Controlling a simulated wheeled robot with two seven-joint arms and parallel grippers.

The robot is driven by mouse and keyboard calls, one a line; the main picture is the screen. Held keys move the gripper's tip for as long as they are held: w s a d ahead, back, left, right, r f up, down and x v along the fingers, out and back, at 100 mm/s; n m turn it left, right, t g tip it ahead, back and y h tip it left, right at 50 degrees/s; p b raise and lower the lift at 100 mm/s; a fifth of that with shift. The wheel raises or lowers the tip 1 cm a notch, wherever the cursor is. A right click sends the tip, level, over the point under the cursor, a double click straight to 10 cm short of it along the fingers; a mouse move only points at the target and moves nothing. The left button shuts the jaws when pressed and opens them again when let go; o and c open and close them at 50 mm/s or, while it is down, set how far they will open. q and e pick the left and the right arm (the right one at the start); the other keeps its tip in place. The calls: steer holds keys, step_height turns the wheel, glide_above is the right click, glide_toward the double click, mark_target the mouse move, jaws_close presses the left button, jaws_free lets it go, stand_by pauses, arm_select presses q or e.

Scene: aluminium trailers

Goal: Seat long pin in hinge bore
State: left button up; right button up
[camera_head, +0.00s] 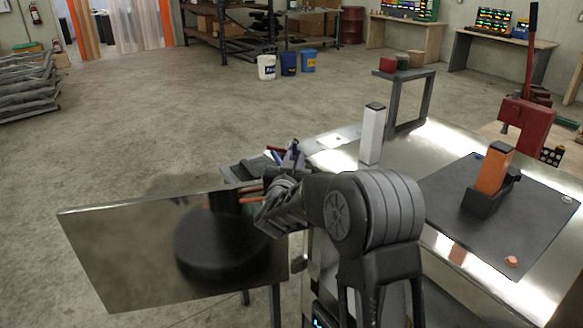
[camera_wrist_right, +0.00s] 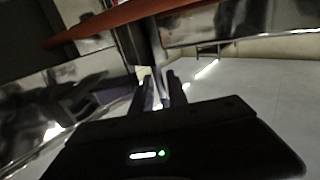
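My right arm reaches left across the head view, and its gripper (camera_head: 268,215) is at the right end of a shiny metal panel (camera_head: 130,250). In the right wrist view the gripper's two fingers (camera_wrist_right: 158,92) point away from the camera, with a thin bright strip between them. I cannot tell whether the strip is the pin or metal behind the fingers. The hinge bore is not clearly visible; the wrist and arm cover the panel's right end in the head view. My left gripper is not in view.
A metal table (camera_head: 440,160) with a dark mat (camera_head: 440,190) is at the right. The floor at left is open.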

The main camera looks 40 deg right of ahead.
steer(key=shift+r+p, duration=0.35)
steer(key=shift+r, duration=0.25)
steer(key=b+v, duration=0.2)
steer(key=v, duration=1)
steer(key=shift+b, duration=0.3)
steer(key=a+f+n+g+y, duration=0.1)
steer(key=a+f+n+y, duration=0.3)
steer(key=f, duration=0.6)
steer(key=s+a+f+g+y, duration=0.1)
steer(key=a+f+y, duration=0.2)
steer(key=a+f, duration=0.5)
steer(key=a+f+n+y, duration=0.2)
steer(key=a+f+y, duration=0.15)
steer(key=f, duration=0.75)
steer(key=s+a+f+n+g+y, duration=0.1)
steer(key=s+a+f+g+y, duration=0.25)
steer(key=s+a+f, duration=0.75)
steer(key=s+a+f+g+y, duration=0.1)
steer(key=s+a+f+g, duration=0.2)
steer(key=s, duration=0.5)
steer(key=s+a+f+g+y, duration=0.2)
steer(key=s+a+f+g, duration=0.1)
steer(key=s, duration=0.5)
steer(key=shift+s+a+f, duration=0.35)
steer(key=shift+s+f, duration=0.05)
steer(key=shift+f, duration=0.25)
